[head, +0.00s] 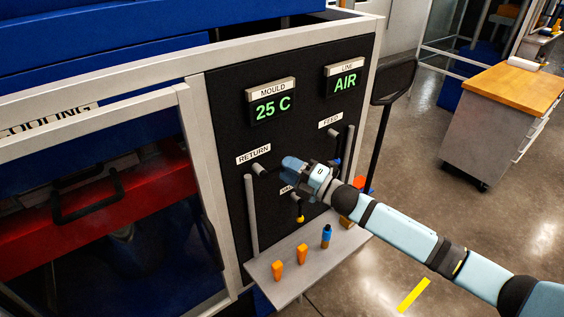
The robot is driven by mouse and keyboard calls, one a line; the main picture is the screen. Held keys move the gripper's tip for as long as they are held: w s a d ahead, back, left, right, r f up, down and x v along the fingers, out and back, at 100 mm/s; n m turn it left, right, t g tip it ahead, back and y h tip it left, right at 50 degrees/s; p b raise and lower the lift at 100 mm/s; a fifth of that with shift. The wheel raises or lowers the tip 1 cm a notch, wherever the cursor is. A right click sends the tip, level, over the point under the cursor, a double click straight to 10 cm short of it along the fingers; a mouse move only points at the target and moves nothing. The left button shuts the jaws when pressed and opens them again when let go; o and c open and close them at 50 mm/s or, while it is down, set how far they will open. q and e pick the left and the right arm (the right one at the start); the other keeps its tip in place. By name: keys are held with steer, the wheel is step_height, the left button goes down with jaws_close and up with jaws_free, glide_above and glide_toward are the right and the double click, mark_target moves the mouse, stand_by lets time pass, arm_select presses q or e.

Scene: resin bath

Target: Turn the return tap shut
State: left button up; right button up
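The RETURN label (253,153) is on the black panel. Just below it is the return tap (258,169), a small grey stub with a thin dark part reaching right toward my gripper. My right gripper (283,168) is at the panel, just right of this stub. Its blue body hides its fingertips and most of the tap's handle, so I cannot tell whether it touches the handle or is open or shut. My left gripper is not in view.
The feed tap (334,133) is up to the right. Another tap with a yellow tip (300,219) hangs below my gripper, its label partly hidden. A grey shelf (283,285) below holds orange pieces and a blue-topped item.

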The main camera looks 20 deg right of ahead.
steer(key=shift+x, duration=1.15)
jaws_close()
